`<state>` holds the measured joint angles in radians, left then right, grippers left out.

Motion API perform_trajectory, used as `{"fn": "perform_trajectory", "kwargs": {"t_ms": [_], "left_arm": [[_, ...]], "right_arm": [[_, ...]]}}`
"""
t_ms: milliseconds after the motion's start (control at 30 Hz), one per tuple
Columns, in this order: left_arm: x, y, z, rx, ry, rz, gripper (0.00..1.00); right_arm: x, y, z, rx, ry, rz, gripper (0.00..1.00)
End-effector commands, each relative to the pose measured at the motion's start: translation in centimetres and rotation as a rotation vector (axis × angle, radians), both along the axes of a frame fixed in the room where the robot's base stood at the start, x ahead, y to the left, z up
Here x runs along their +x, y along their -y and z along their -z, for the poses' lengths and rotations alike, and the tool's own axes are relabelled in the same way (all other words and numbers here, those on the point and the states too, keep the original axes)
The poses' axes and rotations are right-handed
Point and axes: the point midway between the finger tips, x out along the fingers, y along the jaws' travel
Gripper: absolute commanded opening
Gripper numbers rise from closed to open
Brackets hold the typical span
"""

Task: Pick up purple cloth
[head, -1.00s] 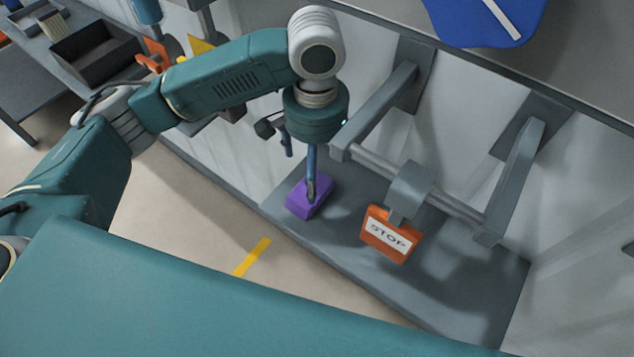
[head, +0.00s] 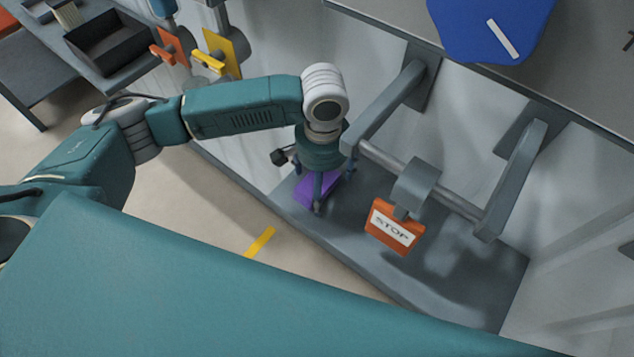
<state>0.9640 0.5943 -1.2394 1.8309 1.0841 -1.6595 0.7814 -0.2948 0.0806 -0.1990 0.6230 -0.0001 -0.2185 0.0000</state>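The purple cloth (head: 304,192) is a small folded block lying on the grey ledge, partly hidden by my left gripper. My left gripper (head: 320,207) points down right over the cloth, with one finger in front of its near side. The rest of the fingers are largely hidden, so I cannot tell whether they are open or closed on it. The cloth appears to rest on the ledge. My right gripper is not in view.
A grey rail (head: 420,185) on two brackets stands just right of my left gripper. The grey ledge (head: 440,275) is bare to the right. A dark bin (head: 108,45) sits at upper left.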

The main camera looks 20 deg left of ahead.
Motion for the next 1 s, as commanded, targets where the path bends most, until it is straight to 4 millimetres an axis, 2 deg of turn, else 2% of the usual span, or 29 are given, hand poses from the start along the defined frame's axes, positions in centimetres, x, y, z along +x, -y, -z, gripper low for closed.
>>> {"fn": "perform_trajectory", "kwargs": {"t_ms": [33,200,500,667,867,1000], "left_arm": [[0.0,0.0,0.0,0.0,0.0,0.0,0.78],[0.0,0.0,0.0,0.0,0.0,0.0,0.45],[0.0,0.0,-0.2,0.0,0.001,0.0,0.45],[0.1,0.1,-1.1,-0.003,0.004,0.0,0.45],[0.2,0.1,-4.5,-0.003,0.006,0.001,0.45],[0.2,0.2,-8.4,-0.004,0.008,0.002,0.45]], "right_arm": [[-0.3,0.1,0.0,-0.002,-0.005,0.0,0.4],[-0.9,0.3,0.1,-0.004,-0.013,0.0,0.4],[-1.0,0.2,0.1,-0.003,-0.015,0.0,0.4],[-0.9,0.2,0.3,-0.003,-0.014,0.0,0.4],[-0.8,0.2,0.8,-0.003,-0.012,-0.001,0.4],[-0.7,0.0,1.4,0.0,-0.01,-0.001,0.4]]}}
